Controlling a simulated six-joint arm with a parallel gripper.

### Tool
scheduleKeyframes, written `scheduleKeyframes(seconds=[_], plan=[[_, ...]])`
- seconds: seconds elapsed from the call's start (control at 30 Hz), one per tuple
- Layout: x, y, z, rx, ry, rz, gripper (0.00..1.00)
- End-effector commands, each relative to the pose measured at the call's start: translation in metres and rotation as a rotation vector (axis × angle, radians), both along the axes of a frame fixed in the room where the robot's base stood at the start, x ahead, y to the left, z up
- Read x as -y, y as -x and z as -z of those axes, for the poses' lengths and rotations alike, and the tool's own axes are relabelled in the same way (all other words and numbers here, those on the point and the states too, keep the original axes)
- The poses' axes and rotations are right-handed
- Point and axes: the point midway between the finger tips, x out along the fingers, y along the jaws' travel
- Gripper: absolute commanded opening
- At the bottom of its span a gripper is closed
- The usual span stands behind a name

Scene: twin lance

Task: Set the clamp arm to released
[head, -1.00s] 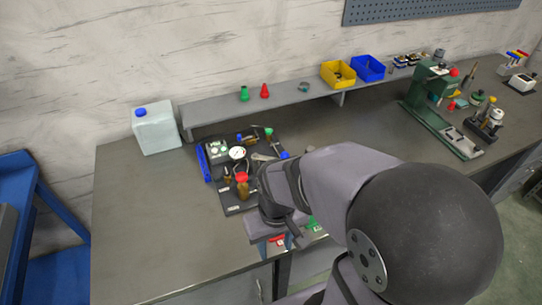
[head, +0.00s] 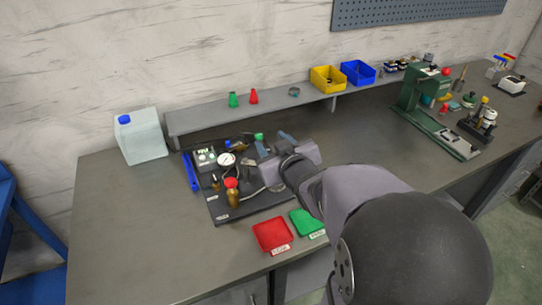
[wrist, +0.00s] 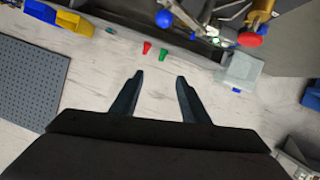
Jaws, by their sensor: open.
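A dark fixture board (head: 232,209) lies on the bench at the middle left. It carries a gauge (head: 226,159), a red-capped amber bottle (head: 232,194) and small fittings. The clamp arm is mostly hidden behind my gripper in the head view. In the wrist view, a blue ball knob (wrist: 164,18) near silver metal parts at the top edge may be its handle; its position cannot be told. My gripper (head: 273,142) is over the board's right-hand part. In the wrist view, its two fingers (wrist: 158,78) are spread apart with nothing between them.
A red tray (head: 272,234) and a green tray (head: 308,222) lie at the bench's front edge. A raised shelf (head: 210,119) behind the board bears small cones and yellow and blue bins. A white jug (head: 142,138) stands left. Green machine (head: 430,115) stands right.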

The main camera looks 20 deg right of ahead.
Motion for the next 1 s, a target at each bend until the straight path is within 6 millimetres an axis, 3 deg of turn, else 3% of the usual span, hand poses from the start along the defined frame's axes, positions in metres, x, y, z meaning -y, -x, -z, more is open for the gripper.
scheduleKeyframes(seconds=[0.03,0.5,0.73,1.0], plan=[[0.002,-0.003,0.019,-0.001,-0.005,-0.007,0.41],[0.022,-0.017,0.091,0.232,-0.007,-0.074,0.41],[0.029,-0.012,0.105,0.313,-0.009,-0.072,0.41],[0.031,-0.011,0.106,0.334,-0.006,-0.07,0.41]])
